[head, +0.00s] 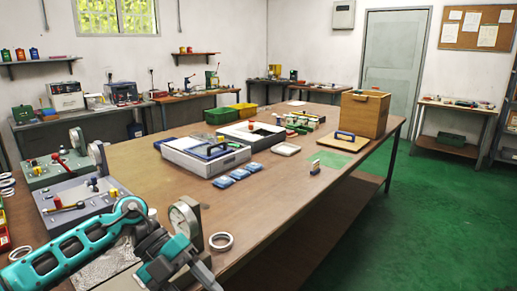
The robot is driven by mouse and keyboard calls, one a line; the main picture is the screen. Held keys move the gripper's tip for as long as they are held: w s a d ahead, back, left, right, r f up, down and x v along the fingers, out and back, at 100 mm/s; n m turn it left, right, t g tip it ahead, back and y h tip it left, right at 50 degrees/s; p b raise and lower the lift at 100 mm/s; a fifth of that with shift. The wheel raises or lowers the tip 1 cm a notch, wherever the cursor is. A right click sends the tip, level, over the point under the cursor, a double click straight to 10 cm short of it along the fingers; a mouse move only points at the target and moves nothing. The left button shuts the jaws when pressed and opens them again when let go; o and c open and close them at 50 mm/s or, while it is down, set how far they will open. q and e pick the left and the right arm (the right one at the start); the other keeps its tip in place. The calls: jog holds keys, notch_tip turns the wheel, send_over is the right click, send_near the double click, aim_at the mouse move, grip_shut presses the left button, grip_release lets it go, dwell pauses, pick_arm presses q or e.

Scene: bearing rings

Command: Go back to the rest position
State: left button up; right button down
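My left arm, teal and grey, comes in from the lower left over the near end of the long wooden table (290,205). Its gripper (200,277) is low in the picture, near the bottom edge. The fingertips are too small and cut off to show whether they are open or shut. A pale bearing ring (221,242) lies on the table to the right of a dial gauge stand (186,220), apart from the gripper. More rings (6,184) lie at the left edge, one (20,253) of them lower down. My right gripper is not in view.
Farther back are a grey-white case (204,156), small blue boxes (240,174), a white tray (286,149) and a wooden box (364,113). The right front of the tabletop is mostly clear.

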pick_arm(q)
jog(key=s+d+r+n+t+h, duration=0.25)
jog(key=d+n+t+h, duration=0.25)
jog(key=d+h, duration=0.55)
jog(key=w+a+f+n+t+y, duration=0.1)
jog(key=a+f+n+t+y, duration=0.35)
jog(key=n+t, duration=0.45)
jog(key=w+a+f+n+t+y, duration=0.1)
jog(key=a+f+n+t+y, duration=0.5)
jog(key=n, duration=0.5)
jog(key=s+a+f+n+g+y, duration=0.2)
jog(key=s+a+f+n+y, duration=0.1)
jog(key=s+f, duration=0.3)
jog(key=s+a+f+n+g+y, duration=0.2)
jog(key=s+a+f+n+y, duration=0.1)
jog(key=s+f, duration=0.3)
jog(key=shift+s+a+f+n+y, duration=0.3)
jog(key=shift+s+a+f+y, duration=0.1)
jog(key=shift+f+y, duration=0.1)
